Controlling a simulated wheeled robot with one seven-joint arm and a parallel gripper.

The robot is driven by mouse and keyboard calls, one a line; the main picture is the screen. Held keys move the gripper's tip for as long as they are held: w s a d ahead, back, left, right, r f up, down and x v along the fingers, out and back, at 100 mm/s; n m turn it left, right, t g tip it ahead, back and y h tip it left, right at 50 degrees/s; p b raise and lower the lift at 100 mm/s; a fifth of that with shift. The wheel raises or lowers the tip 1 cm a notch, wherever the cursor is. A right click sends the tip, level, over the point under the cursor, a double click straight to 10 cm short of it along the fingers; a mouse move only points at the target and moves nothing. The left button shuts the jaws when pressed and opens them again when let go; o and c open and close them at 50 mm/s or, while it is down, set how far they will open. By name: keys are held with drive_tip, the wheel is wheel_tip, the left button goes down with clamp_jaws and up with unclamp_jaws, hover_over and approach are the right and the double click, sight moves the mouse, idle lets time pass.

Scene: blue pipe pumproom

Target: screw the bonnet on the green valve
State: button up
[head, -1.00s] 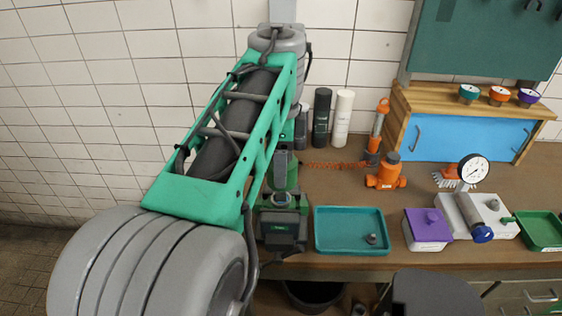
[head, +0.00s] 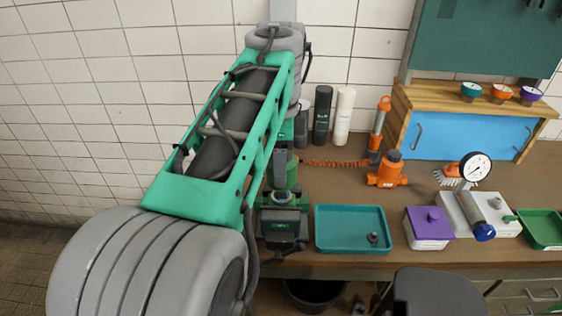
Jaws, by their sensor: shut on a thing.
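My gripper (head: 283,232) is the dark block at the end of my arm, low over the bench front, left of the teal tray. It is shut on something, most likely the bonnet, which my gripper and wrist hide. Small green parts show around and just below the gripper, and these appear to belong to the green valve (head: 268,247). My arm covers most of the valve. I cannot see the thread or how far the bonnet sits on it.
The teal tray (head: 322,249) holds a small dark part (head: 373,238). An orange valve (head: 388,170), a purple box (head: 428,224), a gauge (head: 476,168) and a green tray (head: 540,248) stand to the right. Black and white bottles are by the wall. A dark stool (head: 432,292) stands in front.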

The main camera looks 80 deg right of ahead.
drive_tip(key=shift+f+b, duration=1.1)
drive_tip(key=shift+f, duration=0.15)
drive_tip(key=shift+f+b, duration=0.9)
drive_tip(key=shift+f+b, duration=0.55)
drive_tip(key=shift+b, duration=0.05)
idle(0.3)
